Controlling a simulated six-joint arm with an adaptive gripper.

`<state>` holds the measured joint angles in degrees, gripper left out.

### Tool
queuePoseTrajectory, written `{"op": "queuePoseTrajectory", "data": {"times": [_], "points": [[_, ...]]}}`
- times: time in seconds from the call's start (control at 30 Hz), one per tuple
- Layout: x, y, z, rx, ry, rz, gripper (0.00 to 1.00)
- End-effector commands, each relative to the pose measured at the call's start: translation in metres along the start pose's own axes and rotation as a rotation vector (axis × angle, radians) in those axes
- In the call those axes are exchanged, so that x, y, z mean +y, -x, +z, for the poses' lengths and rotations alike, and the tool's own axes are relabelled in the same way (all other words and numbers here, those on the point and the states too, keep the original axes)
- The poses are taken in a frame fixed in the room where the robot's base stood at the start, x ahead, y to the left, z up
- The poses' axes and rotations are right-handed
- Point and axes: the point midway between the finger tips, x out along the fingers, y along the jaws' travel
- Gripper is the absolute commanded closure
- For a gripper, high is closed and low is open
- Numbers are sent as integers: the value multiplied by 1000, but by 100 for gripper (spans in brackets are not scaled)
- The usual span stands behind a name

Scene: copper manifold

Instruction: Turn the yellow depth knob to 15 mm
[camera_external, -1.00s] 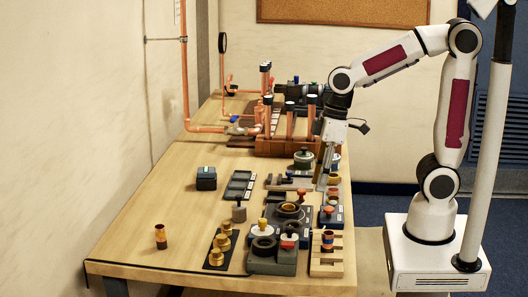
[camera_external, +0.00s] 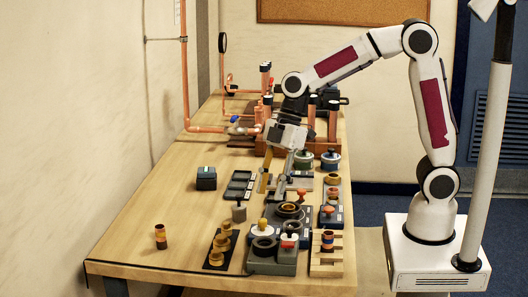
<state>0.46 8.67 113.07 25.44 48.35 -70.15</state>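A yellow knob (camera_external: 262,224) stands upright on a pale round dial (camera_external: 262,231) at the near end of the bench, on the grey fixture (camera_external: 272,262). The dial's scale is too small to read, so its setting cannot be told. My gripper (camera_external: 271,194) hangs tilted over the middle of the bench, beyond the yellow knob and apart from it. Its two fingers are spread with a gap between them, and nothing shows in the gap.
Red and orange knobs (camera_external: 301,196) and dark rings (camera_external: 290,211) crowd the right side. A dark compartment tray (camera_external: 238,185), a grey weight (camera_external: 239,212) and brass pieces (camera_external: 222,243) lie left. Copper pipes stand behind. The left bench top (camera_external: 160,200) is mostly clear.

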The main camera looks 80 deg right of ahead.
Motion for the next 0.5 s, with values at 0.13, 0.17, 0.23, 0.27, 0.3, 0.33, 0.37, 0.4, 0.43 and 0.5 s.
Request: {"op": "queuePoseTrajectory", "data": {"times": [0.13, 0.17, 0.23, 0.27, 0.3, 0.33, 0.37, 0.4, 0.43, 0.5], "points": [[0, 0, 0, 0, 35, 1, 67], [0, 0, 0, 0, 38, 0, 67], [0, 0, 0, -1, 39, 0, 67], [0, 0, 0, -1, 38, 0, 67], [0, 0, 0, -1, 38, 0, 67], [0, 0, 0, -1, 38, 0, 67], [0, 0, 0, -1, 37, 0, 67], [0, 0, 0, -1, 37, 0, 67], [0, 0, 0, -1, 37, 0, 67], [0, -1, 0, -1, 37, 0, 67]]}}
